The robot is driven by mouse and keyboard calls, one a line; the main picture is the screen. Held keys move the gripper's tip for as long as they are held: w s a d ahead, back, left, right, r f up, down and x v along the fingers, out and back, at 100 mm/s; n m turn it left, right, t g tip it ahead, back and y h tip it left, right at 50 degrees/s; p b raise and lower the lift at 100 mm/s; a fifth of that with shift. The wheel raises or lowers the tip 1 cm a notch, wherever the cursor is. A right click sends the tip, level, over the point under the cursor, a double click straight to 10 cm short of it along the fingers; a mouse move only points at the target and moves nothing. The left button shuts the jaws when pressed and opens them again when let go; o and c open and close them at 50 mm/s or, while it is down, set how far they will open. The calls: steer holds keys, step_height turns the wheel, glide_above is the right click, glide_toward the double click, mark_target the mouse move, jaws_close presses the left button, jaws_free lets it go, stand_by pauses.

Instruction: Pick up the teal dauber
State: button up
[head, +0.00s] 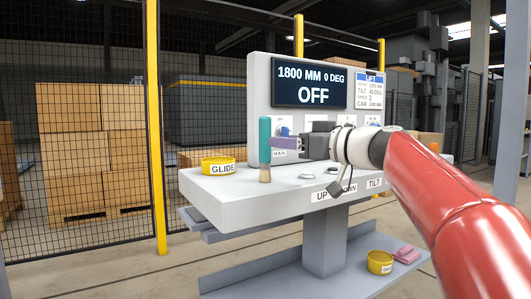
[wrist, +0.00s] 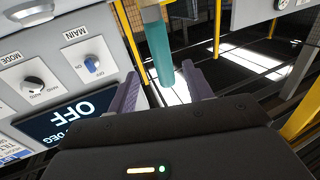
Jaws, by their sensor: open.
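The teal dauber (head: 265,141) stands upright near the left end of the console shelf in the head view, with its tan bristle end (head: 265,175) down. In the wrist view its teal body (wrist: 157,48) reaches down from the top edge to between the finger tips. My gripper (head: 276,145) comes in level from the right at the dauber's upper half. In the wrist view my gripper (wrist: 160,88) is open, a purple finger on each side, with gaps beside the dauber. Whether a finger touches it is not clear.
The grey console shelf (head: 225,186) carries a yellow GLIDE tin (head: 218,165) left of the dauber. The panel with an OFF display (head: 309,86) rises close behind. A MAIN switch (wrist: 92,64) shows in the wrist view. Below are another yellow tin (head: 380,262) and a pink block (head: 407,254).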

mark_target(265, 162)
steer(key=p+x, duration=0.2)
steer(key=x, duration=0.5)
steer(key=shift+s+a, duration=0.1)
steer(key=shift+s, duration=0.05)
steer(key=c, duration=1.1)
steer(key=shift+r, duration=0.1)
